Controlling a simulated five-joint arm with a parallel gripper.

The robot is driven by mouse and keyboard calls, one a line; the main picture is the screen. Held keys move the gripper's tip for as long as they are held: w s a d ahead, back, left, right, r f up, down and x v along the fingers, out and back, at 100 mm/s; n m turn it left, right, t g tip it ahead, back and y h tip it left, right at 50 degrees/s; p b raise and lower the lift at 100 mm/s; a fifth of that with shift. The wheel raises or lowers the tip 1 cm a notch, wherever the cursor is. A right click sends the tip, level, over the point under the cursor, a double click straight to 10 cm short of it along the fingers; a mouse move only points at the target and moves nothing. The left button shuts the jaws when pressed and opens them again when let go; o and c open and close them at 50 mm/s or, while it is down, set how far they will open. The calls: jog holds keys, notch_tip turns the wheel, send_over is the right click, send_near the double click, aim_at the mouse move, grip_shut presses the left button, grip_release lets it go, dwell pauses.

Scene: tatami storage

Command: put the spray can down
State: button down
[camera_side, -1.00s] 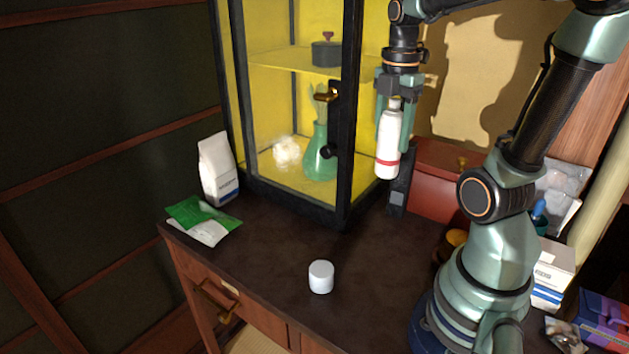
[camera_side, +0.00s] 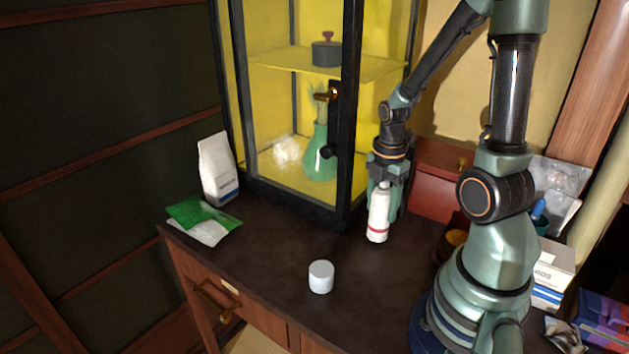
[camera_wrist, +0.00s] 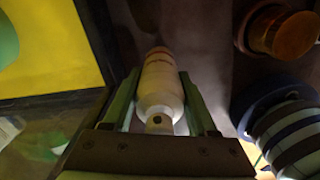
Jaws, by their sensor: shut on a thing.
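The spray can (camera_side: 379,214) is white with a red band near its bottom. It hangs upright in my gripper (camera_side: 386,197), which is shut on it. In the side view its base is at or just above the dark desk top, right of the cabinet's front corner; I cannot tell if it touches. In the wrist view the can (camera_wrist: 161,85) lies between the two green fingers of my gripper (camera_wrist: 163,92), its nozzle end nearest the camera.
A glass cabinet (camera_side: 343,150) with yellow inside stands behind left. A white cylinder (camera_side: 321,277) sits on the desk (camera_side: 270,257) in front. A red box (camera_side: 432,190) is behind right. A copper-coloured pot (camera_wrist: 284,32) is beside the can. A white pouch (camera_side: 217,168) and green packet (camera_side: 200,215) are left.

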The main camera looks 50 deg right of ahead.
jog(key=shift+f, duration=0.55)
jog(key=shift+f, duration=0.1)
jog(key=shift+c, duration=1)
grip_release()
notch_tip(320, 180, up, 12)
jog(key=shift+r, duration=0.15)
